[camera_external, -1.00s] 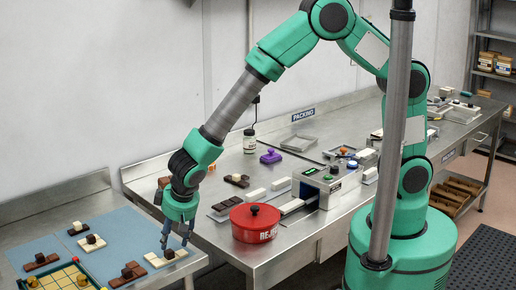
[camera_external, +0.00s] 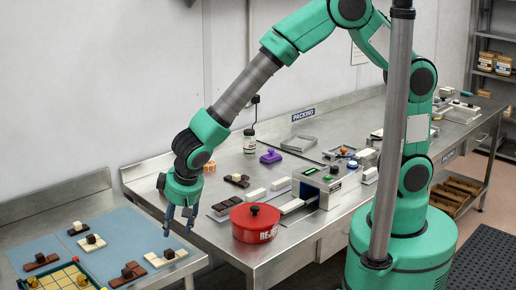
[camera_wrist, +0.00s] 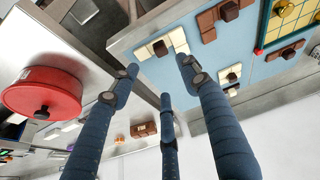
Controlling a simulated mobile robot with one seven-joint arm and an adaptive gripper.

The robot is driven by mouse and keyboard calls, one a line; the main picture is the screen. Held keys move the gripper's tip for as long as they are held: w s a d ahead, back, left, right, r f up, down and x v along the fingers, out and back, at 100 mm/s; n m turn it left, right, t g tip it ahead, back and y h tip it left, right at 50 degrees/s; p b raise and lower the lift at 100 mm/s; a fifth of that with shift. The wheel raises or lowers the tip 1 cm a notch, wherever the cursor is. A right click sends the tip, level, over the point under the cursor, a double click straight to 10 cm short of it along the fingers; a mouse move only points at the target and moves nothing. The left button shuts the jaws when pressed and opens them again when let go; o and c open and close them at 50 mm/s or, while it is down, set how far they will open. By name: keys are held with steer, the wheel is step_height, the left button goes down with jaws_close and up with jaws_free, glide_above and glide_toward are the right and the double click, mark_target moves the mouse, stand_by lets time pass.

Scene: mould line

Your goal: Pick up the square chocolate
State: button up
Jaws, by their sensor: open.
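My gripper (camera_external: 179,224) hangs open and empty over the gap between the two steel tables; its three dark fingers (camera_wrist: 160,82) are spread in the wrist view. Several chocolate bars with small blocks on top lie on the blue mat at the lower left. A white bar with a dark block (camera_external: 168,254) is nearest my gripper, below it and apart; a white bar with a dark block also shows beyond the fingertips in the wrist view (camera_wrist: 160,48). Another dark block on brown (camera_external: 130,268) lies to its left. I cannot tell which piece is the square chocolate.
A red reject pot (camera_external: 255,223) stands close to the right of my gripper. A yellow gridded tray (camera_external: 52,279) sits at the mat's front left. White and dark bars, a purple-handled stamp (camera_external: 271,156) and a grey machine (camera_external: 322,184) stand on the long table.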

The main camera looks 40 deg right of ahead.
stand_by(0.5)
steer(key=w+d+r+m, duration=0.1)
steer(key=w+d+r, duration=0.1)
steer(key=d+r, duration=0.65)
steer(key=w+d+r, duration=0.1)
steer(key=d+r, duration=0.4)
steer(key=d, duration=0.6)
steer(key=w+d+r+m, duration=0.1)
steer(key=w+d+r, duration=0.1)
steer(key=d+r, duration=0.55)
steer(key=s+d+r, duration=0.3)
steer(key=s+d, duration=0.5)
steer(key=d, duration=0.4)
steer(key=s+d+r+t, duration=0.1)
steer(key=s+d+r, duration=0.3)
steer(key=s+d, duration=0.5)
steer(key=d, duration=0.2)
steer(key=shift+s+d+m, duration=0.2)
steer(key=shift+d+m, duration=0.1)
steer(key=shift+d, duration=0.1)
steer(key=shift+r, duration=0.15)
steer(key=shift+c, duration=0.3)
